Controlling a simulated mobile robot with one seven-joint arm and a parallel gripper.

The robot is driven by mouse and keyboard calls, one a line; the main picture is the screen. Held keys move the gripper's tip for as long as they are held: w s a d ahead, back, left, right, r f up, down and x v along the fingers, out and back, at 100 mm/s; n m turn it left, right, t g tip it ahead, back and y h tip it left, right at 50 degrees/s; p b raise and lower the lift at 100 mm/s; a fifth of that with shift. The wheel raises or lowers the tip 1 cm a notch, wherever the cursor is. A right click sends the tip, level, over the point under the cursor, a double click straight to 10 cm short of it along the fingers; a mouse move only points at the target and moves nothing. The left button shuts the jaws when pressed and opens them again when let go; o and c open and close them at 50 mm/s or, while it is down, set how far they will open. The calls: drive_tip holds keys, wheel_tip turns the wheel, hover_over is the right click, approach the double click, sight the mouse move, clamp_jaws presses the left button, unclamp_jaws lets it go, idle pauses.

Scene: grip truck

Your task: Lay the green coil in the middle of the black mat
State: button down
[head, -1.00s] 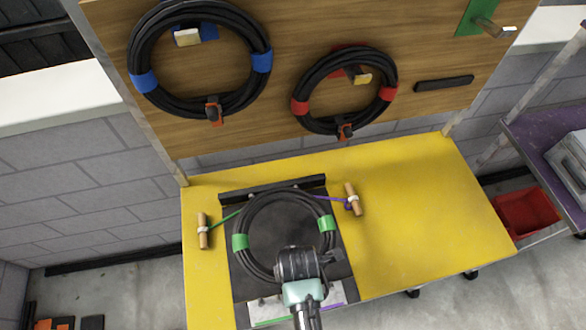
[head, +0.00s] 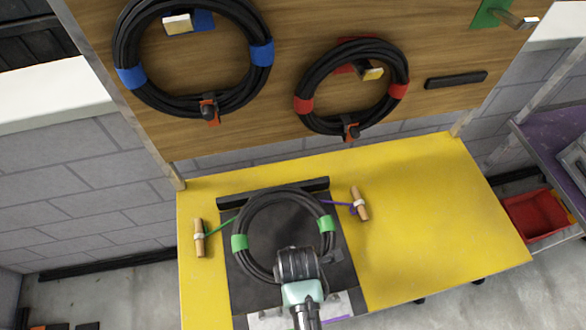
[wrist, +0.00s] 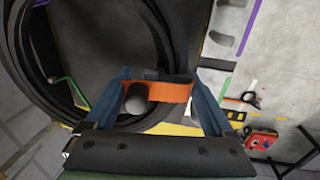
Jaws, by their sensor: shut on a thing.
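The green coil (head: 326,223) is a ring of black cable with two green bands. In the head view it overlaps the black mat (head: 285,228), which shows through the ring. I cannot tell whether the coil touches the mat or is held above it. My gripper (wrist: 160,95) is shut at the coil's near side, with its blue fingers around a part with an orange strap. The coil's loops (wrist: 20,60) fill the left and top of the wrist view. In the head view my fingertips are hidden behind my wrist.
The mat lies on a yellow bench top (head: 430,210), clear to the right. A black bar (head: 272,192) lies along the mat's far edge. Wooden toggles with green cord (head: 199,240) and purple cord (head: 361,204) flank the coil. Blue-banded (head: 262,53) and red-banded (head: 398,90) coils hang behind.

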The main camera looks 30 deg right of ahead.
drive_tip(key=shift+w+d+f+b, duration=0.1)
drive_tip(key=shift+f+b, duration=1.2)
drive_tip(key=shift+w+f+b, duration=0.1)
drive_tip(key=shift+f+b, duration=1.15)
drive_tip(key=shift+c, duration=0.2)
unclamp_jaws()
drive_tip(key=shift+o, duration=0.2)
drive_tip(key=shift+s+f, duration=0.15)
drive_tip(key=shift+s, duration=0.15)
drive_tip(key=r, duration=0.4)
drive_tip(key=s+r, duration=0.1)
drive_tip(key=r, duration=0.8)
drive_tip(key=shift+s+a, duration=0.35)
